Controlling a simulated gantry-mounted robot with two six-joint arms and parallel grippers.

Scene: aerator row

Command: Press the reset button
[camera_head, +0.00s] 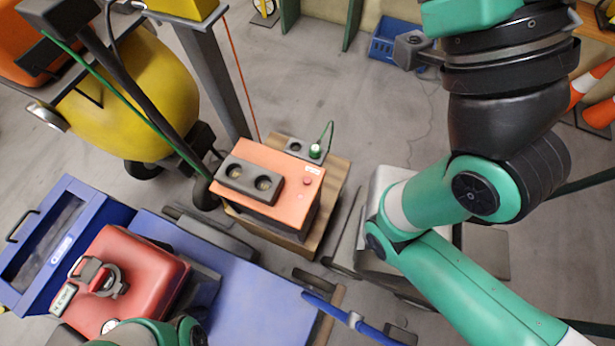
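An orange box (257,205) with dark lower sides stands on a wooden board in the middle of the view. A small round red button (307,181) with a small white label beside it sits at the right of its top. A black block with two round openings (248,181) is on the left of the same top. Nothing touches the button.
A grey socket box (298,150) with a green plug (315,151) lies behind the orange box. A red canister (150,273) rests on the blue cart (240,275) at lower left. A yellow tank (150,90) stands upper left. A blue crate (392,40) is at the back.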

